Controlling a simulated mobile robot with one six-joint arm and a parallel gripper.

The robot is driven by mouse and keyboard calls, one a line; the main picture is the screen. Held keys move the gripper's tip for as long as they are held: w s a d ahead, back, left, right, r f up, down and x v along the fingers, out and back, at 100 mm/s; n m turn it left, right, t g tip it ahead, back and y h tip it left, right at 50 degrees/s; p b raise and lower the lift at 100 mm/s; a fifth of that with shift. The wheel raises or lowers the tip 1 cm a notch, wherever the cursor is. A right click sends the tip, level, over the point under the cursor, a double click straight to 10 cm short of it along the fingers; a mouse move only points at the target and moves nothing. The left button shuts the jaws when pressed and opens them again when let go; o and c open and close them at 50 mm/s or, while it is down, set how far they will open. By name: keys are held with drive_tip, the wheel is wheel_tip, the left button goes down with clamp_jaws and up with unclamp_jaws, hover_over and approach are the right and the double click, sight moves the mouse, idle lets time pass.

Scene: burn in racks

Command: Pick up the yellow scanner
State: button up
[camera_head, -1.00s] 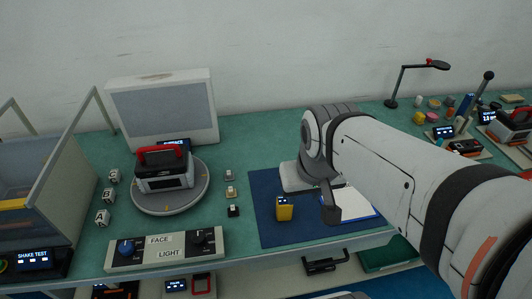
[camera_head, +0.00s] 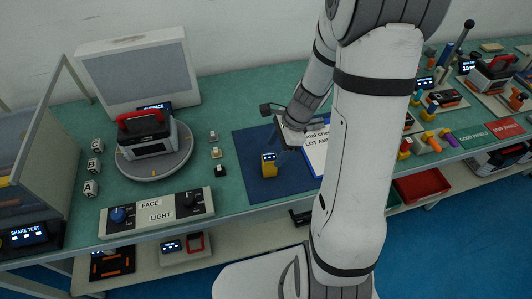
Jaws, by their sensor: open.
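The yellow scanner (camera_head: 269,166) stands upright on the dark blue mat (camera_head: 246,152), with a small dark display at its top. My gripper (camera_head: 283,135) is just above and to the right of the scanner, at the end of my arm reaching in from the right. It looks apart from the scanner, and nothing shows between its fingers. The fingers are small and partly blurred into the dark mat, and my wrist hides part of the mat behind.
A white paper (camera_head: 315,155) lies right of the scanner, partly behind my arm. A control box (camera_head: 157,212) and a turntable (camera_head: 155,167) bearing a red-handled device (camera_head: 146,136) stand at left. Small switches (camera_head: 215,152) line the mat's left side. Coloured parts crowd the right.

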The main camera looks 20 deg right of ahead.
sight(267, 163)
drive_tip(key=shift+w+a+f+m, duration=0.1)
drive_tip(key=shift+f+m, duration=0.2)
drive_tip(key=shift+f, duration=0.45)
drive_tip(key=x, duration=0.7)
drive_tip(key=shift+w, duration=0.35)
drive_tip(key=shift+c, duration=0.5)
drive_tip(key=c, duration=1.1)
